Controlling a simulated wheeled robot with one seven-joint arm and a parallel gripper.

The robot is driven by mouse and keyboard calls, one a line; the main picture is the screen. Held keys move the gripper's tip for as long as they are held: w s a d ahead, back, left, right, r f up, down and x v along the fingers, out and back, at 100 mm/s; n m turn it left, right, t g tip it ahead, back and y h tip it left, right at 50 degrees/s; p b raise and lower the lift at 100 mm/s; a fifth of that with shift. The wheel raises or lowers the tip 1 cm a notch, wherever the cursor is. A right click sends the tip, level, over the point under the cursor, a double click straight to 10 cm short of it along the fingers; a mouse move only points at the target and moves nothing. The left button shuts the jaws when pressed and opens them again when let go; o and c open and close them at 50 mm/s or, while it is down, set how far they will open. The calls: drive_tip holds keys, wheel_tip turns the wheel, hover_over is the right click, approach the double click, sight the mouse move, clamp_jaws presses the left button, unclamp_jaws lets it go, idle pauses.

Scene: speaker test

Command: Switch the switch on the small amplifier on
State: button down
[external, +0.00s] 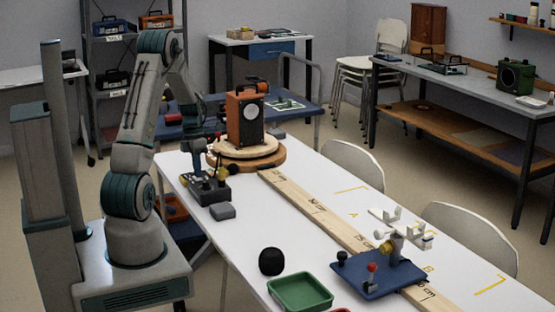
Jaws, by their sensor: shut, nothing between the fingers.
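A small dark box with knobs on it, which looks like the small amplifier (213,190), sits near the left edge of the white table in the external view. My gripper (204,173) points down at the amplifier's top, at its rear left part. It is shut with nothing between its fingers. I cannot tell whether the fingertips touch the amplifier. The switch and its position are too small to make out, and my gripper partly covers that area.
An orange and black speaker (245,118) stands on a round wooden turntable (270,158) just behind. A grey block (222,211) lies in front of the amplifier. A long wooden ruler (310,208), black foam ball (272,261), green tray (300,292) and blue stand (378,274) occupy the table.

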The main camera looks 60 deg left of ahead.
drive_tip(key=shift+f, duration=0.15)
drive_tip(key=shift+d+f+y+b, duration=0.4)
drive_tip(key=shift+f+y+b, duration=0.15)
drive_tip(key=shift+b, duration=0.35)
drive_tip(key=shift+r, duration=0.2)
drive_tip(key=shift+s+f, duration=0.1)
drive_tip(key=shift+a, duration=0.15)
drive_tip(key=shift+a+p, duration=0.4)
drive_tip(key=shift+a, duration=0.4)
